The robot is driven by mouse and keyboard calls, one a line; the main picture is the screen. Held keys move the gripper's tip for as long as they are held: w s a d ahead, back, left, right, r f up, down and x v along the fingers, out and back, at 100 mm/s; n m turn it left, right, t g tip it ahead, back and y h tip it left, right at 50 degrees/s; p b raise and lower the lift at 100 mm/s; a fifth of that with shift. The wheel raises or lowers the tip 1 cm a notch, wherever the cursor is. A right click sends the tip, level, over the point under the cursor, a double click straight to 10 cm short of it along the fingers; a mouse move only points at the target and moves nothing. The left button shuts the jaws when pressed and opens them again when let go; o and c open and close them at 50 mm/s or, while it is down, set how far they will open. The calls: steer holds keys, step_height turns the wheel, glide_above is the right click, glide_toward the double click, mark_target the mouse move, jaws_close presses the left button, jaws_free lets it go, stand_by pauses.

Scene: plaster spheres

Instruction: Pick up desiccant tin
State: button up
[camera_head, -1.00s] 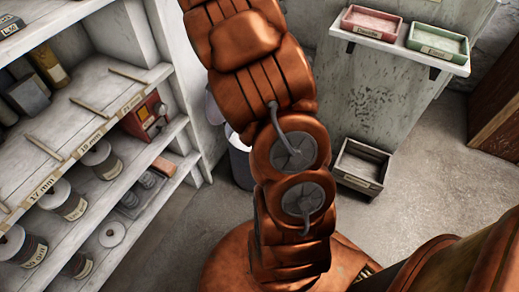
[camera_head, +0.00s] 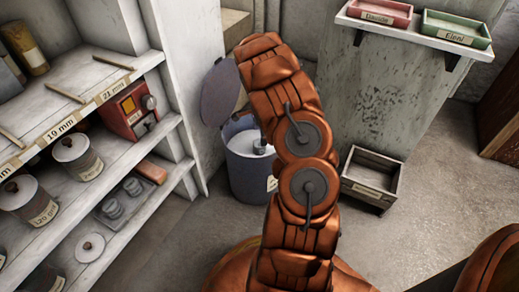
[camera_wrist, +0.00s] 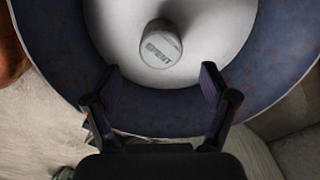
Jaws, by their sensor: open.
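A small pale round tin (camera_wrist: 161,45), marked "SPENT" on top, lies inside a blue bin with a white interior, in the wrist view. The bin's rim (camera_wrist: 67,60) curves around it. I cannot tell whether this is the desiccant tin. My gripper (camera_wrist: 162,84) is open and empty at the near rim, with the tin ahead of and between its fingers, apart from them. In the head view the blue-grey bin (camera_head: 250,177) stands on the floor, its round lid (camera_head: 219,93) raised. My arm hides my gripper and part of the bin there.
White shelves (camera_head: 142,68) at left hold canisters (camera_head: 77,157) and a red device (camera_head: 133,108). A small crate (camera_head: 371,177) stands on the floor right of the bin. A wall ledge at upper right bears a red tray (camera_head: 379,13) and a green tray (camera_head: 456,29).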

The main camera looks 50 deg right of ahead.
mark_target(259, 143)
steer(key=f+b, duration=0.1)
steer(key=f, duration=0.1)
steer(key=f+b, duration=0.1)
steer(key=f, duration=0.2)
steer(key=shift+w+a+f, duration=0.15)
steer(key=shift+w+f, duration=0.05)
steer(key=shift+f, duration=0.15)
steer(key=c, duration=1.3)
